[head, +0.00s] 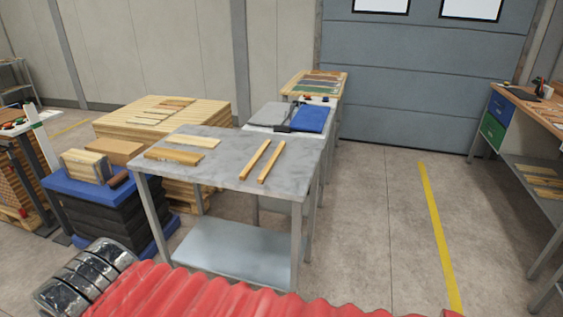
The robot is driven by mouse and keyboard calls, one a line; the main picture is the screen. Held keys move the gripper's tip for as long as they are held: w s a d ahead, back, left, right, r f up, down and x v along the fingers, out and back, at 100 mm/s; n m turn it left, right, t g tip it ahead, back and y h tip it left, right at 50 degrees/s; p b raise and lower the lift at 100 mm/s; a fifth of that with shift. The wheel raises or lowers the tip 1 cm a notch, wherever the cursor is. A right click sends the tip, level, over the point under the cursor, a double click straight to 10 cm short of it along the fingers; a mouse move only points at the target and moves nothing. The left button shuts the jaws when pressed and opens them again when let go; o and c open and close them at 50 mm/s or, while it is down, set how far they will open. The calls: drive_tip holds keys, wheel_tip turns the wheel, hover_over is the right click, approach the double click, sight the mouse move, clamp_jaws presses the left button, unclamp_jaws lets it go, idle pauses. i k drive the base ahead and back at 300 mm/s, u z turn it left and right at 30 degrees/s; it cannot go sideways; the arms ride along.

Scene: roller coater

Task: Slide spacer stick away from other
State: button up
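Two thin wooden spacer sticks lie side by side on the grey metal table in front of me. The left stick (256,159) and the right stick (271,162) run nearly parallel with a narrow gap between them, on the right part of the tabletop (226,166). Both lie flat and are fully in view. My gripper is not in view, so nothing shows near the sticks.
Two wooden boards, a pale one (192,141) and a darker one (173,156), lie on the table's left side. A blue-topped black stack (105,200) stands left. A wood pile (165,115) is behind. Open floor (375,230) lies right, before a workbench (530,122).

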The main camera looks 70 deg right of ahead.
sight(262, 177)
drive_tip(key=z, duration=1.75)
drive_tip(key=i, duration=0.6)
drive_tip(key=z, duration=0.55)
drive_tip(key=k, duration=0.35)
drive_tip(key=z, duration=0.05)
